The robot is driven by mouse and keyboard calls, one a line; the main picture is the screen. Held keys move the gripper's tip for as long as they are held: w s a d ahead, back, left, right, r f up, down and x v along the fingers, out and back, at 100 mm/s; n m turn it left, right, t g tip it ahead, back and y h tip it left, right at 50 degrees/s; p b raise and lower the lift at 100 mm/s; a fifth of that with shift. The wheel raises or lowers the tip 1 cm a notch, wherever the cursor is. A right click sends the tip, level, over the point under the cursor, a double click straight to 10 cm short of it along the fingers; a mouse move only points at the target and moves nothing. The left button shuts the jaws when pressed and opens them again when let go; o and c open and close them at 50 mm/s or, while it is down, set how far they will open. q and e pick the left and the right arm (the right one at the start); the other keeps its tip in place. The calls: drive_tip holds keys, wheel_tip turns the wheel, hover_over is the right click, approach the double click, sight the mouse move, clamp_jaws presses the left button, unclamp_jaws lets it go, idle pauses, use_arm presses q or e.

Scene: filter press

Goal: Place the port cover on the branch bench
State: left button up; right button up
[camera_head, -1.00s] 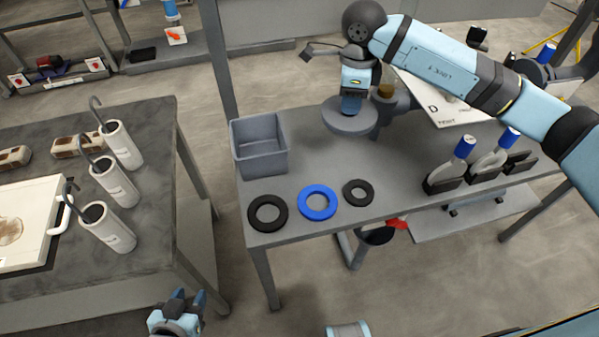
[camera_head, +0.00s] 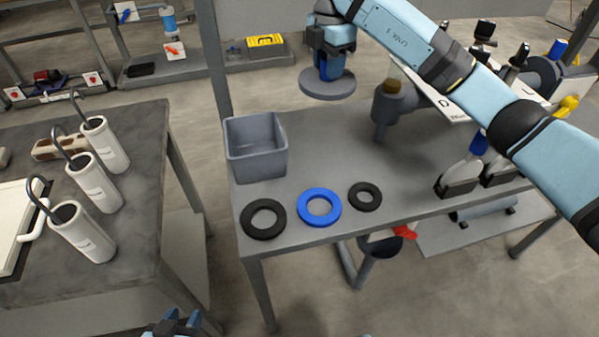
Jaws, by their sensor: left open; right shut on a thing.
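The port cover (camera_head: 327,86) is a round grey disc with a blue handle. My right gripper (camera_head: 331,58) is shut on the handle and holds the disc level above the back of the branch bench (camera_head: 330,165), apart from its top. The bench is a grey table. A grey branch pipe (camera_head: 385,108) with a brownish open top stands on it, right of the held cover. My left gripper (camera_head: 178,325) is at the bottom edge, open and empty, partly cut off by the frame.
On the bench stand a grey bin (camera_head: 256,150), a black ring (camera_head: 263,218), a blue ring (camera_head: 320,206) and a smaller black ring (camera_head: 365,196). Blue-handled tools (camera_head: 462,175) stand at the right. The bench middle is clear. The left table (camera_head: 140,150) bears white canisters (camera_head: 95,185).

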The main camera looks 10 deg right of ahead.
drive_tip(key=shift+a+f+m, duration=0.1)
drive_tip(key=shift+f+m, duration=0.2)
drive_tip(key=shift+f, duration=0.05)
wheel_tip(320, 180, down, 19)
drive_tip(key=b, duration=0.3)
drive_tip(key=shift+f, duration=0.15)
use_arm(q)
drive_tip(key=shift+w+d+f, duration=0.1)
drive_tip(key=shift+d+f, duration=0.2)
drive_tip(key=shift+f, duration=0.1)
use_arm(e)
drive_tip(key=shift+f, duration=0.1)
drive_tip(key=o, duration=1.1)
